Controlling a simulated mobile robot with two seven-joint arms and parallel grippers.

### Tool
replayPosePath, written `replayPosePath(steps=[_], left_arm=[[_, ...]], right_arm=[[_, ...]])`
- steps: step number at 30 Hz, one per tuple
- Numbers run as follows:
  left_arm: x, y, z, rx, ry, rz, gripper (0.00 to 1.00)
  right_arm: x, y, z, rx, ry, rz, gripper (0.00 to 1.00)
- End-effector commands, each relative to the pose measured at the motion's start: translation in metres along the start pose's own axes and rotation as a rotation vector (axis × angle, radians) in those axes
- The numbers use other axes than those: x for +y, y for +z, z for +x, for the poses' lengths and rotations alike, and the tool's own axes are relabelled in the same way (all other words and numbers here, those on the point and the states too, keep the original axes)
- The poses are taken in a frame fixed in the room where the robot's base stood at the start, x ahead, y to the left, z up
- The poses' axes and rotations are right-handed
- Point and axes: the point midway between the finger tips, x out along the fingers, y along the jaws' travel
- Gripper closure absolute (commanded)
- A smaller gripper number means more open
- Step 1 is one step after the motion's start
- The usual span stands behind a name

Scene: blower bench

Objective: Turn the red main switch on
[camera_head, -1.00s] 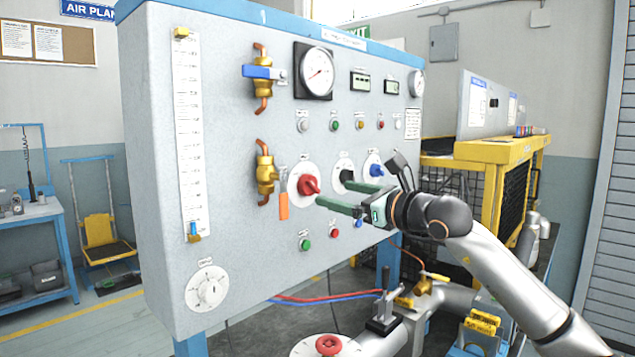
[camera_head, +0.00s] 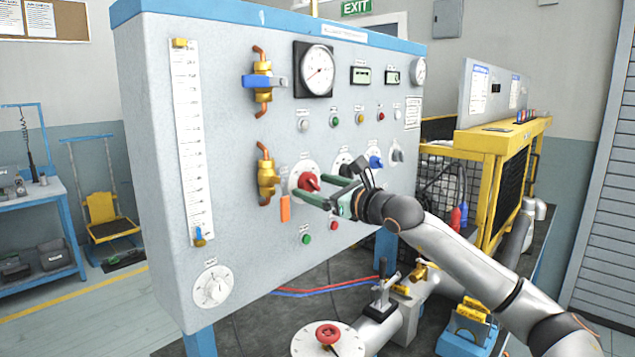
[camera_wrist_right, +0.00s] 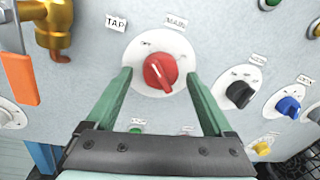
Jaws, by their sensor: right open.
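The red main switch (camera_head: 308,182) is a round red knob on a white disc on the grey panel (camera_head: 235,120). In the right wrist view the red knob (camera_wrist_right: 160,71) sits between and beyond my finger tips, with its pointer ridge tilted toward the lower right. My right gripper (camera_head: 320,191) is open, with green fingers aimed at the panel. One finger is on each side of the knob in the wrist view (camera_wrist_right: 160,83). I see no clear contact with the knob. My left gripper is not in view.
A black knob (camera_wrist_right: 240,93) and a blue knob (camera_wrist_right: 288,106) sit right of the switch. A brass valve with an orange handle (camera_wrist_right: 20,72) is at its left. Green (camera_head: 306,239) and red (camera_head: 334,226) buttons lie below. Pipes and a red handwheel (camera_head: 328,334) stand in front.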

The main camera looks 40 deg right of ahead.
Motion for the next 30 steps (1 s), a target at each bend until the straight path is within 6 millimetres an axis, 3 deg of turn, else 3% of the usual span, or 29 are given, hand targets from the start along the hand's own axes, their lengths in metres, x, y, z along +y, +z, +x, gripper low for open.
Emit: replayPosePath(steps=[7, 30], left_arm=[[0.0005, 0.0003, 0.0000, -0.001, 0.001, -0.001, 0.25], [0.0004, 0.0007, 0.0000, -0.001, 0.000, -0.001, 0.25]], right_arm=[[-0.0001, 0.0000, 0.0003, -0.001, 0.000, 0.000, 0.14], [-0.0003, 0.0002, 0.0001, -0.001, -0.001, -0.001, 0.99]])
